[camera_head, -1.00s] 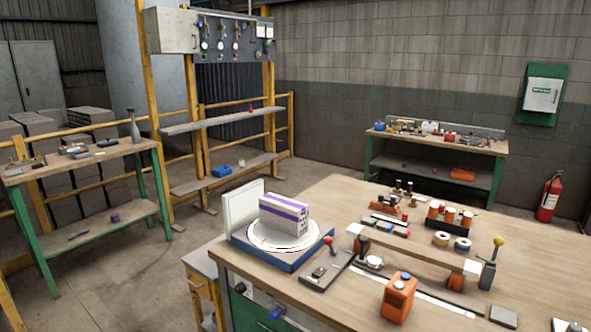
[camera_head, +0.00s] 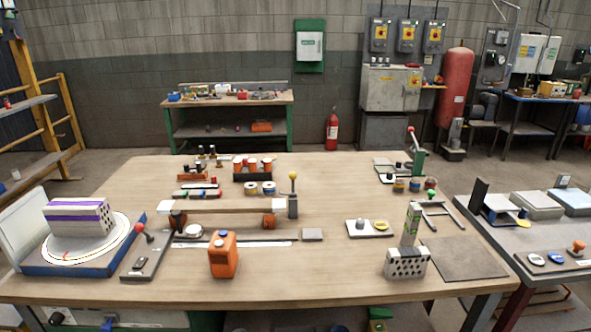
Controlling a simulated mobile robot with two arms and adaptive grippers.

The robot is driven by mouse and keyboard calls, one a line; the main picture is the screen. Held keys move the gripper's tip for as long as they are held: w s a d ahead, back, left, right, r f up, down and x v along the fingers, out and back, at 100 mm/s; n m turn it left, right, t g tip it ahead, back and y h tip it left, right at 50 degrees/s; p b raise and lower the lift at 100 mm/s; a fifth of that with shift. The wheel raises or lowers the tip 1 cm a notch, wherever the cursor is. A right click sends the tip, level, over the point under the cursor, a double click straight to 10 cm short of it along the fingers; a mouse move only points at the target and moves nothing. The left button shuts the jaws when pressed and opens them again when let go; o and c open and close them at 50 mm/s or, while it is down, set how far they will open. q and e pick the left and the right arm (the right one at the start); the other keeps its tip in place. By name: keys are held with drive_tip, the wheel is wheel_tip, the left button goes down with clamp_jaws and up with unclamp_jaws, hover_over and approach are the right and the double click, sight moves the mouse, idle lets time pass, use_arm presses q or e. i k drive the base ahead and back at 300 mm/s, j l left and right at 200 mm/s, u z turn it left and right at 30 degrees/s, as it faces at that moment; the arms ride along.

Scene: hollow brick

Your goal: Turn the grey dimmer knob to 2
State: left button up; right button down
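I cannot pick out the grey dimmer knob for certain, and no scale or number is legible. A small dark knob (camera_head: 361,224) stands on a light plate beside a yellow oval piece (camera_head: 381,225), right of the middle of the workbench (camera_head: 320,275). Another dark round knob (camera_head: 57,317) shows below the bench's front left edge, with a blue one (camera_head: 107,322) to its right. Neither of my grippers is in view.
A turntable (camera_head: 62,248) with a grey and purple block (camera_head: 78,218) is at the bench's left. A second table (camera_head: 500,235) is at the right. The bench's front middle is clear.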

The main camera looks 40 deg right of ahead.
sight(360, 223)
drive_tip(key=l+z, duration=0.1)
drive_tip(key=z, duration=1.6)
